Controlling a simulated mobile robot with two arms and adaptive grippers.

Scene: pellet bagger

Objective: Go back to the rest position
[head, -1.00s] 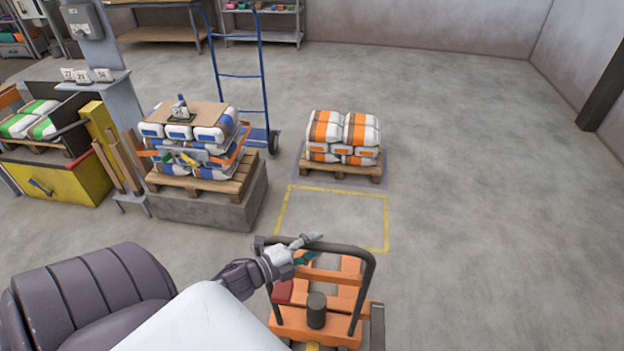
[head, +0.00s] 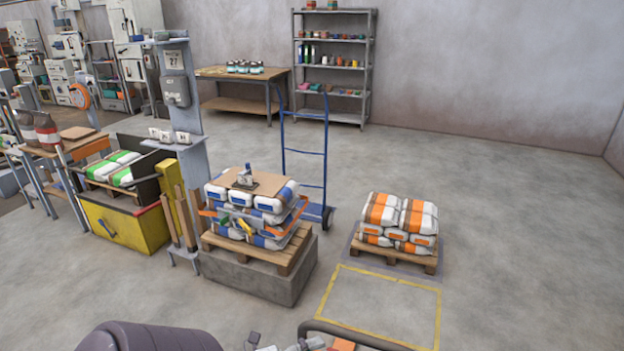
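My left gripper (head: 308,344) shows only as a sliver at the bottom edge, beside the dark handle bar (head: 365,331) of an orange pallet truck. Whether it touches the bar, and how its fingers stand, cannot be made out. A grey rounded part of my own arm (head: 148,338) shows at the bottom left. My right gripper is not in view.
A pallet of orange-and-white bags (head: 400,219) stands beyond an empty yellow floor outline (head: 437,310). Blue-and-white bags (head: 267,207) sit on a pallet on a concrete block (head: 270,285), with a blue hand truck (head: 304,153) behind. The floor to the right is clear.

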